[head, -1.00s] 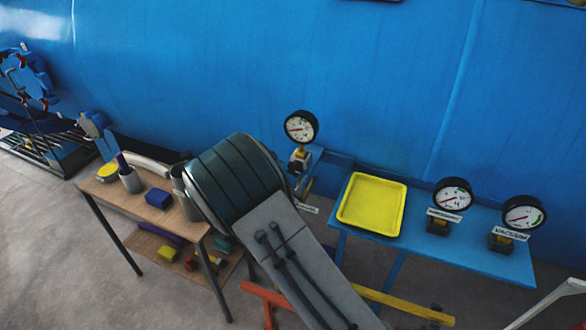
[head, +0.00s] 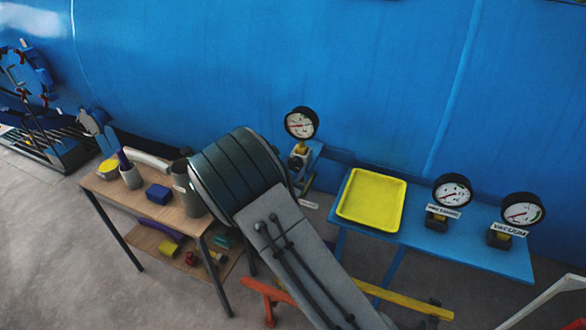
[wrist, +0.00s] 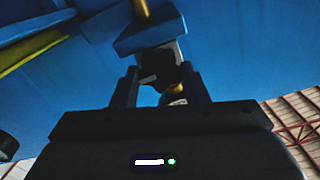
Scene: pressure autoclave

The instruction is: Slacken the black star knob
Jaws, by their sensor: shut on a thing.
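In the wrist view my gripper (wrist: 160,80) has its two dark fingers closed on either side of a small black piece, which looks like the black star knob (wrist: 158,66). Its star shape is hard to make out in the shade. A blue block and a brass-coloured stem sit just beyond it. In the head view my arm hides the gripper and the knob. A round gauge (head: 301,122) on a brass fitting (head: 299,157) stands just right of my arm's dark link.
A wooden table (head: 150,190) with cups and a blue block (head: 158,194) stands left of my arm. A blue bench (head: 420,240) at right holds a yellow tray (head: 372,199) and two gauges, one labelled VACUUM (head: 522,211). A large blue vessel (head: 250,60) fills the back.

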